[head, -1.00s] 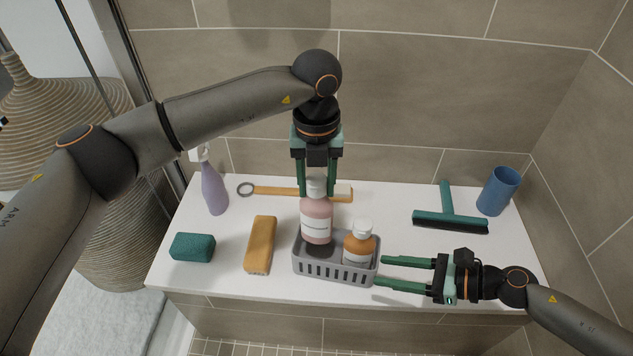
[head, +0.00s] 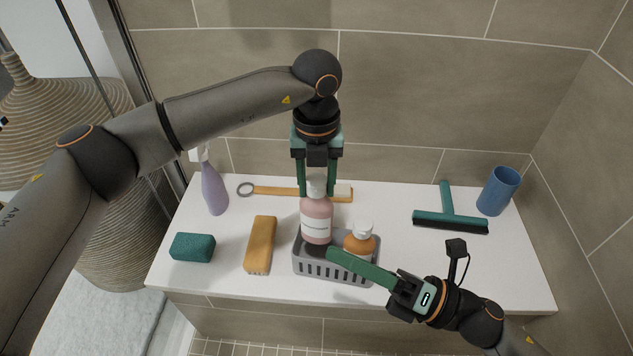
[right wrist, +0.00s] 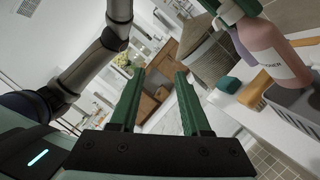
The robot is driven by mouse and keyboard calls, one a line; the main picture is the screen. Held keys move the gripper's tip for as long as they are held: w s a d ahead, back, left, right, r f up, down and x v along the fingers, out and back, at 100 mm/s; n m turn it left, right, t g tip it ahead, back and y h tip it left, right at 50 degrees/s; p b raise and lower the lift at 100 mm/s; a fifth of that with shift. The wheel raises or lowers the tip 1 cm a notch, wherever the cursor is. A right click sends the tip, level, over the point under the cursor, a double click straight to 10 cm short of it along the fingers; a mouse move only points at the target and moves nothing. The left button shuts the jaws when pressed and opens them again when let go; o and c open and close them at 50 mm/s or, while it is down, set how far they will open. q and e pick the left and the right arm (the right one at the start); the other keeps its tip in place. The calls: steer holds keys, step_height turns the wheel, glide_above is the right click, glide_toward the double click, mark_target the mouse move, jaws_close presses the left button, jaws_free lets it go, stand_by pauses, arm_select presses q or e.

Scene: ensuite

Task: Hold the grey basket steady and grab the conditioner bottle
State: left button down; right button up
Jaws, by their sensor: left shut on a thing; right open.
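The grey slotted basket (head: 335,270) stands near the ledge's front edge. A pink bottle (head: 316,222) with a white top is upright over its left part, its base showing above a dark hollow; the label lettering is too small to read surely. My left gripper (head: 317,192) points down and is shut on this bottle's top. An amber bottle (head: 359,246) with a white cap stands in the basket's right part. My right gripper (head: 335,256) lies across the basket's front, partly covering it. In the right wrist view its fingers (right wrist: 160,72) are apart and empty, with the pink bottle (right wrist: 270,50) to their right.
A yellow block (head: 260,245), a teal sponge (head: 193,247) and a purple spray bottle (head: 214,189) are left of the basket. A long-handled brush (head: 275,191) lies behind. A squeegee (head: 450,222) and a blue cup (head: 498,191) are at the right, with clear ledge before them.

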arm_select(q)
steer(key=shift+r, duration=0.1)
arm_select(e)
step_height(320, 180, up, 11)
steer(key=s+d+m+t+y, duration=0.1)
steer(key=s+d+m+t, duration=0.1)
steer(key=m+t, duration=0.4)
steer(key=shift+d+f+m+t, duration=0.15)
steer(key=shift+d+m+t, duration=0.25)
steer(key=shift+m, duration=2.5)
